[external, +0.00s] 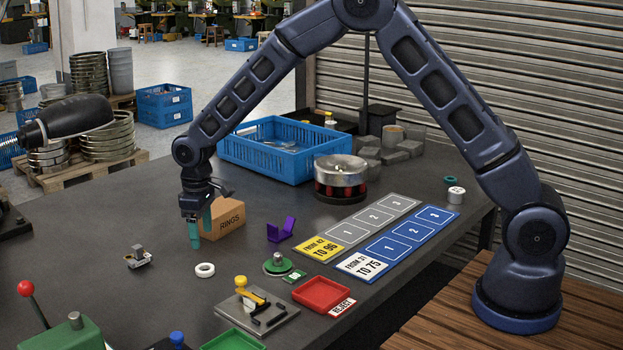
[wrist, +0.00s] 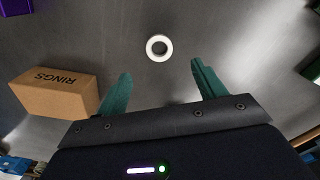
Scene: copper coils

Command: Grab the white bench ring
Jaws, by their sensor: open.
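The white bench ring (external: 205,270) lies flat on the dark table, in front of the box marked RINGS. In the wrist view the white ring (wrist: 159,48) lies beyond the fingertips, roughly centred between them. My gripper (external: 198,233) has teal fingers and hangs pointing down, above the table and a little behind the ring, beside the box. In the wrist view my gripper (wrist: 158,70) is open, with nothing between its fingers.
The cardboard RINGS box (external: 226,217) stands close to my gripper; it also shows in the wrist view (wrist: 55,92). A small grey metal fixture (external: 138,257), a purple holder (external: 282,229) and a green-based disc (external: 277,264) stand around the ring. A red tray (external: 321,294) is at the right.

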